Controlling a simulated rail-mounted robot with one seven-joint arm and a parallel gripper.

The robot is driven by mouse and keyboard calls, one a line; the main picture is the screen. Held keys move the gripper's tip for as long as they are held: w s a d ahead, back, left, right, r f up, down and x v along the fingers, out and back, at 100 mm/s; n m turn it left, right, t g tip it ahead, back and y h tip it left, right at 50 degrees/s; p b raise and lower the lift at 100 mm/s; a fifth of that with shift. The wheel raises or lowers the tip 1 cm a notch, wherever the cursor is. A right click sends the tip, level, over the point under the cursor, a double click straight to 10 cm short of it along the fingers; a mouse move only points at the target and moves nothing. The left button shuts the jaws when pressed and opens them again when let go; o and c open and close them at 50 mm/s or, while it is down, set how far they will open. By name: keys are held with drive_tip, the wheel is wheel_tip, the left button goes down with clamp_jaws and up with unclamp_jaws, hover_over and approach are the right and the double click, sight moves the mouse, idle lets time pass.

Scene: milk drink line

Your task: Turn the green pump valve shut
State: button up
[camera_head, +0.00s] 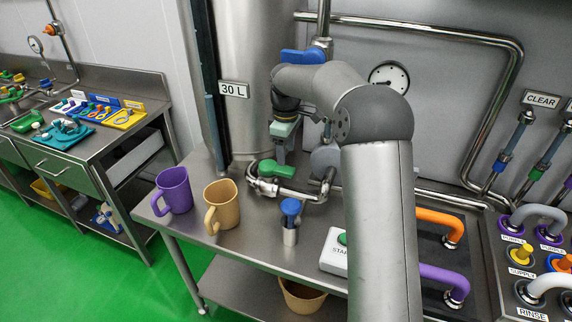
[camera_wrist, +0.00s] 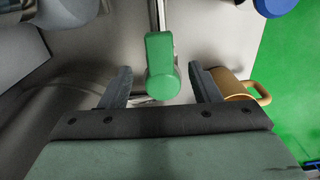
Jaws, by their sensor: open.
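The green pump valve handle (camera_head: 277,173) sits on the steel pipework at the foot of the tank, above the steel table. In the wrist view the green handle (camera_wrist: 161,68) points along the view, between my two fingers and just beyond their tips. My gripper (camera_wrist: 161,80) is open, with one finger on each side of the handle and a gap on both sides. In the head view my gripper (camera_head: 284,150) hangs over the valve, pointing down. My arm hides part of the pump and the table behind it.
A tan mug (camera_head: 221,205) and a purple mug (camera_head: 174,190) stand left of the valve. A blue knob (camera_head: 290,208) stands in front of it. A blue valve handle (camera_head: 302,57) is above. A START box (camera_head: 335,250) lies right, partly behind my arm.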

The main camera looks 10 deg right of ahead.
sight(287, 169)
wheel_tip(287, 169, down, 6)
drive_tip(key=shift+p, duration=0.35)
clamp_jaws()
drive_tip(key=shift+d, duration=0.1)
